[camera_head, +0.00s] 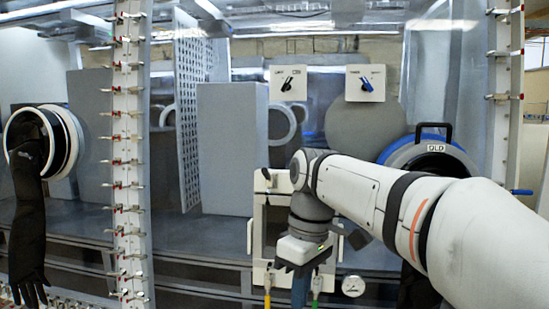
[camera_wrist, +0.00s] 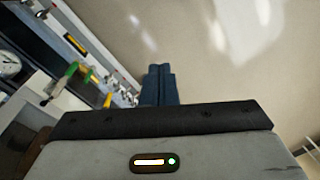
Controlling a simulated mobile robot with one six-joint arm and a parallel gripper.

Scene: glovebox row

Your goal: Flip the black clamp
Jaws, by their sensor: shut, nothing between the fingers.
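My gripper (camera_head: 299,292) hangs low in front of the cream hatch frame (camera_head: 258,225) in the head view, pointing down. Its two blue fingers lie together in the wrist view (camera_wrist: 158,85), with nothing between them. A small dark piece (camera_head: 266,174) sits at the upper left corner of the hatch frame, and another dark piece (camera_head: 359,238) shows to its right. Either may be the black clamp; I cannot tell which. My gripper is below and apart from the upper one. My arm hides part of the hatch.
A yellow handle (camera_head: 267,298) and a green handle (camera_head: 316,284) hang close beside my gripper. A round gauge (camera_head: 353,286) is to the right. Posts with rows of clamps (camera_head: 128,150) stand left and right. A black glove (camera_head: 30,220) hangs at left.

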